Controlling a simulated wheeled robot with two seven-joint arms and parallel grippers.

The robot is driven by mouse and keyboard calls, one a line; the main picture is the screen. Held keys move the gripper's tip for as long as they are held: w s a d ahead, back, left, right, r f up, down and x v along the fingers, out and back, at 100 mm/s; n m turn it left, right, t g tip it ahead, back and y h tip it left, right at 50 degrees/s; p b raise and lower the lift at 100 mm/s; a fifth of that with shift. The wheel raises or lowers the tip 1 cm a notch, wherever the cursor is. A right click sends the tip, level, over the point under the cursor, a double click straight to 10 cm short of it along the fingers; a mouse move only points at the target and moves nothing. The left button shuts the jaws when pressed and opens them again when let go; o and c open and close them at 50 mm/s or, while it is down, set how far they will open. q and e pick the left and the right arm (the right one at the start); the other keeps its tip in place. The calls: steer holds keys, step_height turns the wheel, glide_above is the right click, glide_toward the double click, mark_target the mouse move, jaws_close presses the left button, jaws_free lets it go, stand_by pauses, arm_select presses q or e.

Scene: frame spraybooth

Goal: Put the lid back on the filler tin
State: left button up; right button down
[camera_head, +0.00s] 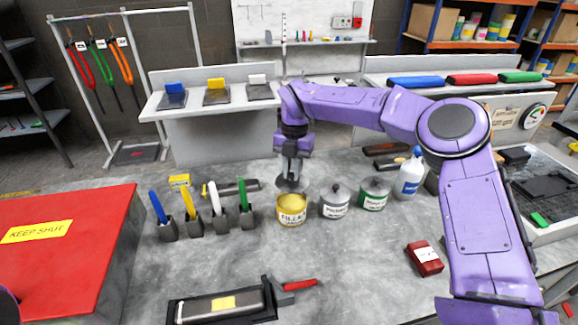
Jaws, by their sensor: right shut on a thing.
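The yellow filler tin (291,218) stands upright on the grey bench in the middle of the head view. Its top is open and shows a yellow inside. My right gripper (290,172) points down just behind and above the tin. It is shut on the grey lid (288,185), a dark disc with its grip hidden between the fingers. The lid appears above the tin's far rim, and I cannot tell the exact gap. My left gripper is not in view.
Two lidded tins, one grey (335,204) and one green-labelled (374,196), stand right of the filler tin. Holders with coloured tools (193,226) stand left. A white bottle (410,177) and red box (425,259) are further right. The bench in front is mostly clear.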

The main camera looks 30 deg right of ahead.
mark_target(292, 180)
steer(key=shift+w+f+b, duration=0.1)
steer(key=shift+f+b, duration=1.95)
steer(key=shift+f, duration=1)
steer(key=shift+f, duration=0.15)
steer(key=shift+c, duration=2.3)
jaws_free()
steer(key=shift+r+p, duration=2.4)
steer(key=shift+r, duration=1.2)
